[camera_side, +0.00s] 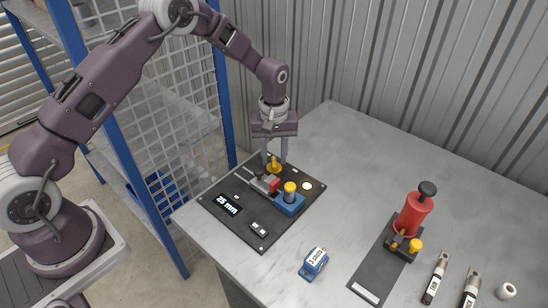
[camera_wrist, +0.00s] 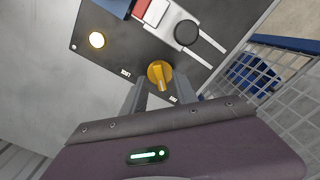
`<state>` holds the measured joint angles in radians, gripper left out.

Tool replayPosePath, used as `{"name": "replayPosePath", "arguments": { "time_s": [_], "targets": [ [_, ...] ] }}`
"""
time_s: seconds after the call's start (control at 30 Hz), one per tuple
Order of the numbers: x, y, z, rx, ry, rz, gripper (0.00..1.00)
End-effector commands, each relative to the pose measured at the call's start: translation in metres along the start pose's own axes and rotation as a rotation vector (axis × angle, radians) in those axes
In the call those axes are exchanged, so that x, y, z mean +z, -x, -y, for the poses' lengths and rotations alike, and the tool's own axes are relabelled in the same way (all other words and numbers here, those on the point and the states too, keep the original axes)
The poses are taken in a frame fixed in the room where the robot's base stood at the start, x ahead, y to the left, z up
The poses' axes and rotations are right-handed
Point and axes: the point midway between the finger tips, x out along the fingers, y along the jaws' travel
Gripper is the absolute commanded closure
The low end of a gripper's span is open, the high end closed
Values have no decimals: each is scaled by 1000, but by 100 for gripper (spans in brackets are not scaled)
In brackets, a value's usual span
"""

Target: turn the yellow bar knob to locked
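The yellow bar knob (camera_side: 273,167) sits on the black panel (camera_side: 233,227) near its far corner. In the wrist view the yellow bar knob (camera_wrist: 158,72) has its bar pointing toward my gripper, with a small white label on each side that is too small to read surely. My gripper (camera_side: 275,158) points down at the knob. In the wrist view my gripper (camera_wrist: 161,88) has its two fingers apart, one on each side of the knob's bar, with a gap visible. Whether the fingertips reach down beside the knob or stay just above it is hard to tell.
The panel also carries a red and grey clamp (camera_side: 266,184), a blue block with a yellow top (camera_side: 289,198), a lit round lamp (camera_side: 307,186) and a "25 mm" display (camera_side: 227,205).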

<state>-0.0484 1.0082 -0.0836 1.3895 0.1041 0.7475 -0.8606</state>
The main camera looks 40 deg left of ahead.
Motion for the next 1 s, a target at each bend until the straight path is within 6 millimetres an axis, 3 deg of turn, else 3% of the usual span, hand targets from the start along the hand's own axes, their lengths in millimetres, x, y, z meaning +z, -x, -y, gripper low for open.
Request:
{"name": "replayPosePath", "arguments": {
  "time_s": [0.1,0.33,0.53,1.0],
  "targets": [
    [0,-10,0,0,-1,0,65],
    [0,-11,0,0,-1,-1,65],
    [0,-11,0,0,-1,0,100],
    [0,-10,0,0,-66,0,100]
  ]
}}
